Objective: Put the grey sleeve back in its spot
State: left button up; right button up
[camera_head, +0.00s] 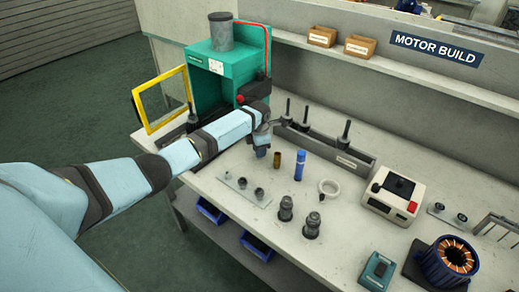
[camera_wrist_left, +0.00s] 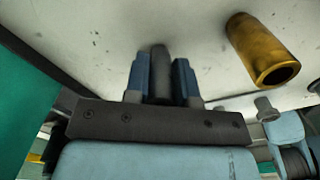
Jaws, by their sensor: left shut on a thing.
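My left gripper (camera_head: 262,151) is low over the bench, in front of the green press. In the left wrist view its two blue fingers (camera_wrist_left: 160,82) are shut on the dark grey sleeve (camera_wrist_left: 160,65), which sits between them. In the head view the sleeve is hidden or too small to make out. A brass sleeve (camera_head: 277,160) stands just right of the gripper; it also shows in the left wrist view (camera_wrist_left: 255,45), apart from the fingers. A blue sleeve (camera_head: 301,166) stands right of the brass one. My right gripper is not in view.
A pale plate (camera_head: 232,184) with small dark parts lies in front of the gripper. A grey tray (camera_head: 358,160) with upright tools stands behind. The green press (camera_head: 206,68) is behind left.

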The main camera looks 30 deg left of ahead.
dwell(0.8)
pick_arm(q)
jog(key=o, duration=1)
jog(key=shift+o, duration=0.2)
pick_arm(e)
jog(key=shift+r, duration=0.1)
pick_arm(q)
jog(key=shift+r+p, duration=0.45)
jog(key=shift+p, duration=0.2)
jog(key=shift+r+p, duration=0.4)
jog(key=shift+p, duration=0.15)
notch_tip(320, 180, up, 4)
jog(key=p, duration=0.6)
jog(key=shift+r, duration=0.1)
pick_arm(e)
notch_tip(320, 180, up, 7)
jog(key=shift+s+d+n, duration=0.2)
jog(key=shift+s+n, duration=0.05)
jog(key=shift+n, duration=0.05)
